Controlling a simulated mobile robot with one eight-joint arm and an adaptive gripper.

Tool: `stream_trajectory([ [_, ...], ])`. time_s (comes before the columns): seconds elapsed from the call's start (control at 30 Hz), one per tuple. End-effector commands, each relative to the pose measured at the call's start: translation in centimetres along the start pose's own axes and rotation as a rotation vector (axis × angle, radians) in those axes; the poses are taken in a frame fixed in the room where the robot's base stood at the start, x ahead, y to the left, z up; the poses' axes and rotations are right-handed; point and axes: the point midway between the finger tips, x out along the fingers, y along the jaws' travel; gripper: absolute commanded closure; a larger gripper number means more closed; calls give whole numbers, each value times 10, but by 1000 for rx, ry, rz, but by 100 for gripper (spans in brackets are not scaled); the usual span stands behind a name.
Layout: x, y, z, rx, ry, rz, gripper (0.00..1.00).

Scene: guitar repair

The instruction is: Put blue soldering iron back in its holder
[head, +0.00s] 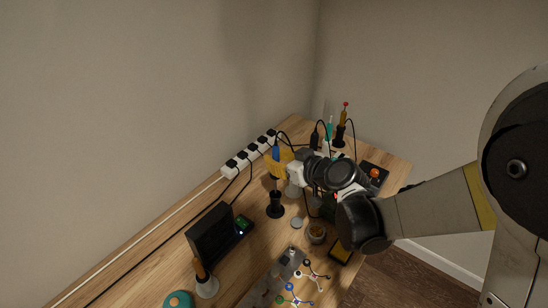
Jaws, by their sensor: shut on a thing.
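The blue soldering iron (276,150) is small in the head view, with its blue handle showing at the tip of my gripper (279,165). My gripper, with yellow fingers, is shut on it, and the fingers hide much of the iron. A black holder (275,211) with a round base stands upright on the bench, just below the gripper in the picture. I see no iron handle of its own in it. I cannot tell how far the iron's lower end is from this holder, or whether they touch.
A white power strip (240,165) with black plugs and cables runs along the wall. Two other irons, teal (329,130) and yellow-red (343,118), stand at the back. A black box (210,235), a small bowl (316,233) and a brown-handled tool (200,270) occupy the bench.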

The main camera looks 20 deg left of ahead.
Motion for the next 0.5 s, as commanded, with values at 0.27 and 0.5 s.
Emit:
stream_trajectory([
  [0.27,7,0,15,0,0,0,100],
  [0.5,12,0,26,0,0,0,100],
])
